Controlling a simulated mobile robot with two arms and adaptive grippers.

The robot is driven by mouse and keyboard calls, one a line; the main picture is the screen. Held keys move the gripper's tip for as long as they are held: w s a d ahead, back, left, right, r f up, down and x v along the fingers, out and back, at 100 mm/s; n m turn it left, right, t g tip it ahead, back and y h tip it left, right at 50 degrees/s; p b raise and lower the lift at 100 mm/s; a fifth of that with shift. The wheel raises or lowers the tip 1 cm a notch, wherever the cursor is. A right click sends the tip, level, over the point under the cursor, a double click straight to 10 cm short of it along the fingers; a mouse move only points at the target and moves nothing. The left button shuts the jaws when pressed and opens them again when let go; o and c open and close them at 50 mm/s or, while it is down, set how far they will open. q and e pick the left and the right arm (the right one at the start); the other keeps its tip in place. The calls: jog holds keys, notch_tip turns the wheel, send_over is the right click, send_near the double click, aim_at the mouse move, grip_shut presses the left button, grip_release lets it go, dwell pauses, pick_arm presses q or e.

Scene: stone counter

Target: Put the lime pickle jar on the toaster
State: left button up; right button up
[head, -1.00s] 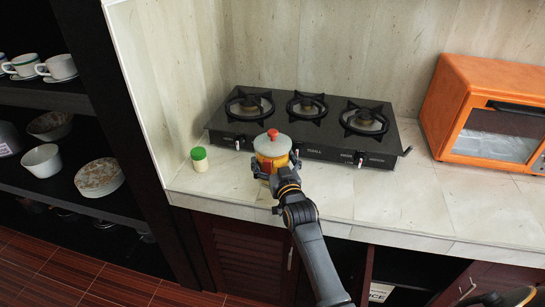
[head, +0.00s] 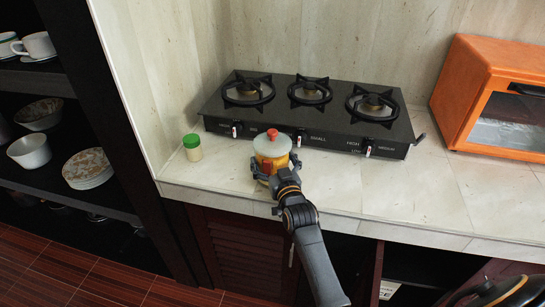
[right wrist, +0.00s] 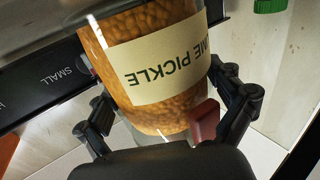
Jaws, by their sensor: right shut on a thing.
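The lime pickle jar (head: 272,147) has a pale lid with a red knob and orange contents. In the right wrist view the jar (right wrist: 140,35) fills the middle, its cream label upside down and partly showing "ME PICKLE". My right gripper (head: 272,170) is shut around the jar, a finger on each side, in front of the stove near the counter's front edge. I cannot tell whether the jar's base touches the counter. The toaster (head: 478,95) is an orange oven with a glass door at the right, partly cut off by the picture's edge. My left gripper is not in view.
A black three-burner stove (head: 325,125) stands behind the jar. A small green-lidded jar (head: 192,148) stands to its left. The counter (head: 425,185) is clear between stove and toaster. A dark shelf (head: 60,190) with dishes stands at the left.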

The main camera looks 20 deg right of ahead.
aim_at(278, 167)
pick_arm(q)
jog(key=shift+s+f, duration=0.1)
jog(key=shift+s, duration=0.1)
pick_arm(e)
jog(key=shift+r, duration=0.15)
jog(key=o, duration=1.5)
jog(key=shift+f, duration=0.25)
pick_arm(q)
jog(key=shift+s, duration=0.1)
pick_arm(e)
jog(key=shift+r, duration=0.2)
jog(key=shift+s+f, duration=0.1)
jog(key=shift+s, duration=0.2)
jog(key=shift+s+a+r+b, duration=0.8)
jog(key=shift+s+a+b, duration=0.2)
jog(key=shift+s, duration=5.6)
jog(key=w, duration=0.5)
jog(key=w+d+p, duration=0.1)
jog(key=w, duration=0.2)
jog(key=shift+w, duration=0.15)
pick_arm(q)
jog(key=shift+p, duration=0.5)
pick_arm(e)
jog(key=shift+w+d+f, duration=0.1)
jog(key=shift+w+d, duration=0.15)
jog(key=shift+w, duration=1.05)
jog(key=shift+w+d+f, duration=0.1)
jog(key=shift+w+d, duration=0.1)
jog(key=shift+w, duration=1.05)
